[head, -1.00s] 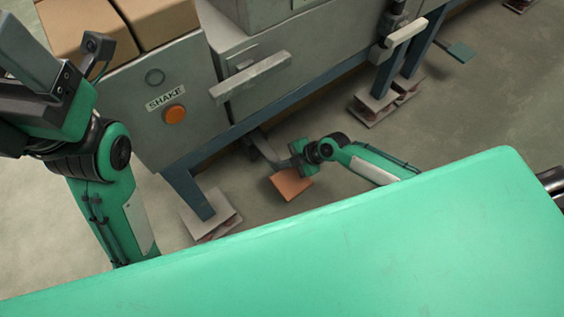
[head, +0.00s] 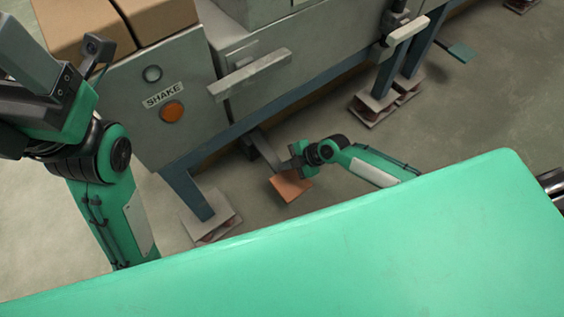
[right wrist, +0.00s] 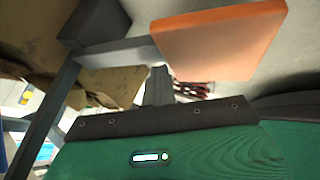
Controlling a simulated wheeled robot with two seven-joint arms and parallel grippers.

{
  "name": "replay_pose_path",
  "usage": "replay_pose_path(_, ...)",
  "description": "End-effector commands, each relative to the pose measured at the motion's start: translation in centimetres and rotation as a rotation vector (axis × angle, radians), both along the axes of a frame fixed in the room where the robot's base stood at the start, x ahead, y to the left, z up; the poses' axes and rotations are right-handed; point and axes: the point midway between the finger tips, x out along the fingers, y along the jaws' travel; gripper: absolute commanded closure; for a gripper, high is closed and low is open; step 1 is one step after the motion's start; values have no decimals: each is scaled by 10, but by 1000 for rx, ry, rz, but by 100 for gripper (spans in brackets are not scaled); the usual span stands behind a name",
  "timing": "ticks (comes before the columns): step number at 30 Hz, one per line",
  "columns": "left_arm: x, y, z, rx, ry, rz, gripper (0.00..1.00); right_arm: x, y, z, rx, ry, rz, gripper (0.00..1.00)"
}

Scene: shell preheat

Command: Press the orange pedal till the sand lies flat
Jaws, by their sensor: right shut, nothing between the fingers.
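The orange pedal (head: 289,186) sits low under the machine, on a grey lever (head: 262,150). It also shows large at the top of the right wrist view (right wrist: 222,45). My right gripper (head: 291,164) is at the pedal's upper edge in the head view, shut and empty. In the right wrist view its grey fingers (right wrist: 158,88) point toward the lever, beside the pedal. I cannot tell whether they touch it. My left gripper (head: 30,55) is raised at the upper left; its jaw state is unclear. The sand is not in view.
The grey machine cabinet (head: 190,75) carries a SHAKE label and a round orange button (head: 172,112). A blue leg (head: 187,192) stands left of the pedal on a stacked foot. Cardboard boxes (head: 85,25) lie at the top left.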

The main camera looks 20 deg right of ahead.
Motion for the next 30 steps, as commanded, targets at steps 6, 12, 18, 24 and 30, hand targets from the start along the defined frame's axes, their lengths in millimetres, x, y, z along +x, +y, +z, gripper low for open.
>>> replay_pose_path(6, 0, 0, 0, 0, 0, 0, 12, -6, -2, -6, -9, 16, 4, 100)
replay_pose_path(12, 0, 0, 6, 0, 0, 0, 12, -7, -2, 1, -10, 18, 5, 100)
replay_pose_path(18, 0, 0, 16, 0, 0, 0, 12, -7, -2, 13, -11, 18, 6, 100)
replay_pose_path(24, 0, 0, 25, 0, 0, 0, 12, -6, -2, 25, -10, 18, 6, 100)
replay_pose_path(30, 0, 0, 34, 0, 0, 0, 12, -6, -2, 38, -9, 18, 6, 100)
